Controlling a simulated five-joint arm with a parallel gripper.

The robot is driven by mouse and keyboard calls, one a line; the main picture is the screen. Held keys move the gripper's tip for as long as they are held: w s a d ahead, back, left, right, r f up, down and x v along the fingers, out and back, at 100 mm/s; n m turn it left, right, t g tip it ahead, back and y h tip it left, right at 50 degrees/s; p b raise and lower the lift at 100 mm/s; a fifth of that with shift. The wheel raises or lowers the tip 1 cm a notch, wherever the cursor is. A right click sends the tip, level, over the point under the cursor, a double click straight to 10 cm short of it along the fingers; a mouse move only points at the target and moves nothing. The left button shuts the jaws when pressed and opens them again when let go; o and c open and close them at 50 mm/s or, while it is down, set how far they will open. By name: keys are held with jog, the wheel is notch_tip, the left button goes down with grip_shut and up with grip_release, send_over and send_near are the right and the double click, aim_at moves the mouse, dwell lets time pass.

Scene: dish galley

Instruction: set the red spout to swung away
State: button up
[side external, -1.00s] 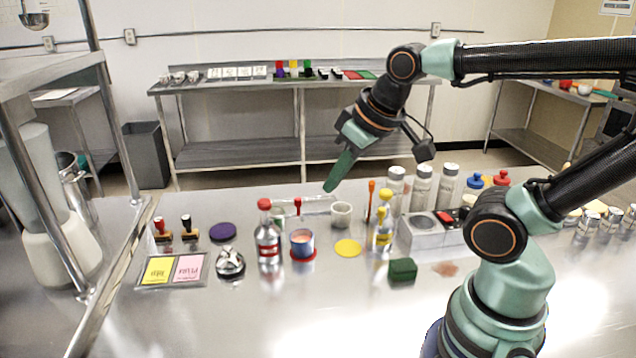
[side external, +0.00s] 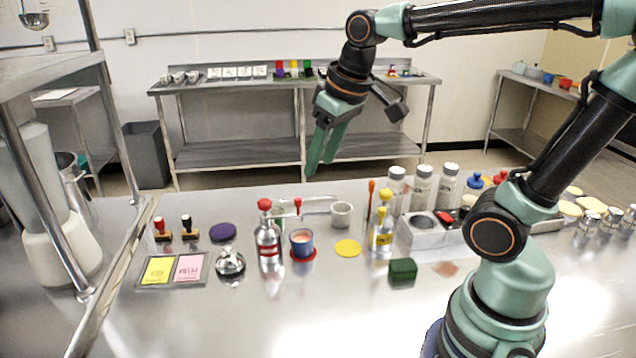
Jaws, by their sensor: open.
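A thin red upright piece (side external: 298,204) stands behind the blue cup, by a pale metal bar (side external: 318,198) that runs toward the small grey-white cup. It looks like the red spout, but it is small and partly hidden by the bottle and cup in front, so I cannot tell which way it is turned. My gripper (side external: 319,168) hangs in the air above and behind it, fingers pointing down, open and empty. It touches nothing on the table.
Close in front stand a silver bottle with a red cap (side external: 268,240) and a blue cup (side external: 302,242) on a red disc. The grey-white cup (side external: 341,214) and a yellow-topped bottle (side external: 381,232) are to the right.

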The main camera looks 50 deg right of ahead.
aim_at(298, 198)
jog(key=w+d+f+g, duration=0.1)
jog(key=w+d+g, duration=0.35)
jog(key=w, duration=0.55)
jog(key=shift+t, duration=0.25)
jog(key=f, duration=1.2)
jog(key=shift+d+f, duration=0.2)
jog(key=shift+d, duration=0.1)
jog(key=shift+c, duration=0.4)
grip_shut()
jog(key=shift+r, duration=0.1)
